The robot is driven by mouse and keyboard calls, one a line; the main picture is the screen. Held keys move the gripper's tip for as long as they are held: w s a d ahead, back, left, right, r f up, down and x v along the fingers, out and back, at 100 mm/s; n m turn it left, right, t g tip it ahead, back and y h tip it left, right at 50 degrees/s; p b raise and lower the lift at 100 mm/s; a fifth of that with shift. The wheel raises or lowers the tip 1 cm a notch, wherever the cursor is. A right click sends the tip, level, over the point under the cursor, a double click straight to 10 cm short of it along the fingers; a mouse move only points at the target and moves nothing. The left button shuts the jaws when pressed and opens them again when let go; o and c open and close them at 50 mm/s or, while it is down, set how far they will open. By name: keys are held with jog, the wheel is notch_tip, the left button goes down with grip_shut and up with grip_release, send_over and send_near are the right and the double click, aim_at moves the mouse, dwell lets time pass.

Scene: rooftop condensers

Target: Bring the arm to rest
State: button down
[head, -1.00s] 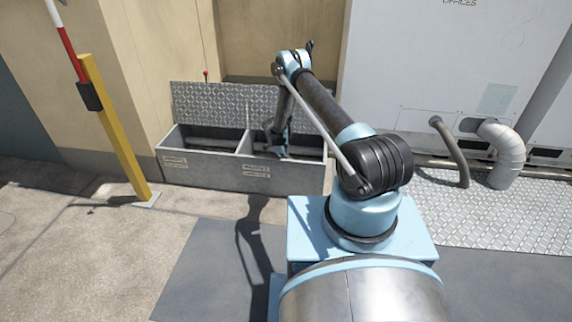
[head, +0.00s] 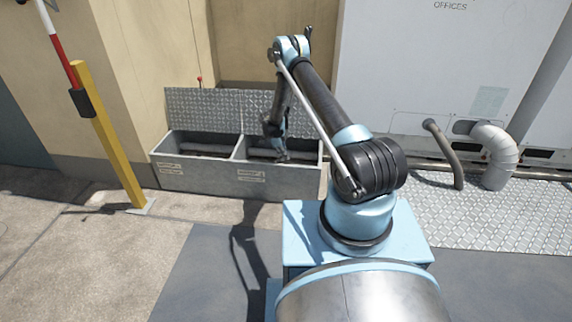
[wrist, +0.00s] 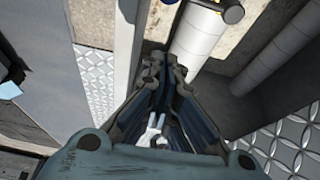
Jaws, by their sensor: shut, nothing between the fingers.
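My arm reaches forward over a low grey metal box (head: 215,181) with two open compartments. My gripper (head: 283,157) hangs down at the right compartment, near its front rim. In the wrist view my gripper (wrist: 163,62) has its dark fingers drawn together, with nothing held at the tips. A pale, pronged object (wrist: 154,130) shows between the finger links; I cannot tell what it is. Whether the fingertips touch the box is not clear.
A patterned metal lid (head: 200,108) stands open behind the box. A yellow post (head: 110,140) is at left. A white cabinet (head: 420,75) and a bent pipe (head: 497,155) are at right. In the wrist view a pale cylinder (wrist: 205,38) lies beyond the fingers.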

jog(key=s+d+r+n+y, duration=0.1)
jog(key=d+r+n, duration=0.1)
jog(key=r, duration=1.1)
jog(key=s+d+r+n, duration=0.2)
jog(key=d+r, duration=0.1)
jog(key=r, duration=1)
jog(key=s+d+r+n+y, duration=0.1)
jog(key=s+d+r+n, duration=0.25)
jog(key=s+r, duration=0.4)
jog(key=s+d+r+n, duration=0.2)
jog(key=s+d+r, duration=0.25)
jog(key=r, duration=0.65)
jog(key=s+d+r+n+t+y, duration=0.1)
jog(key=s+d+r+n, duration=0.15)
jog(key=s, duration=0.75)
jog(key=s+d+r+n+t, duration=0.1)
jog(key=s+d+r+n, duration=0.2)
jog(key=s, duration=0.7)
jog(key=s+f+n, duration=0.2)
jog(key=s+f, duration=0.1)
jog(key=s, duration=0.6)
jog(key=s+d+f+n+y, duration=0.1)
jog(key=s+f+n, duration=0.1)
jog(key=s, duration=0.7)
jog(key=shift+d+f+t, duration=0.2)
jog(key=shift+f+t, duration=0.1)
jog(key=shift+f, duration=0.3)
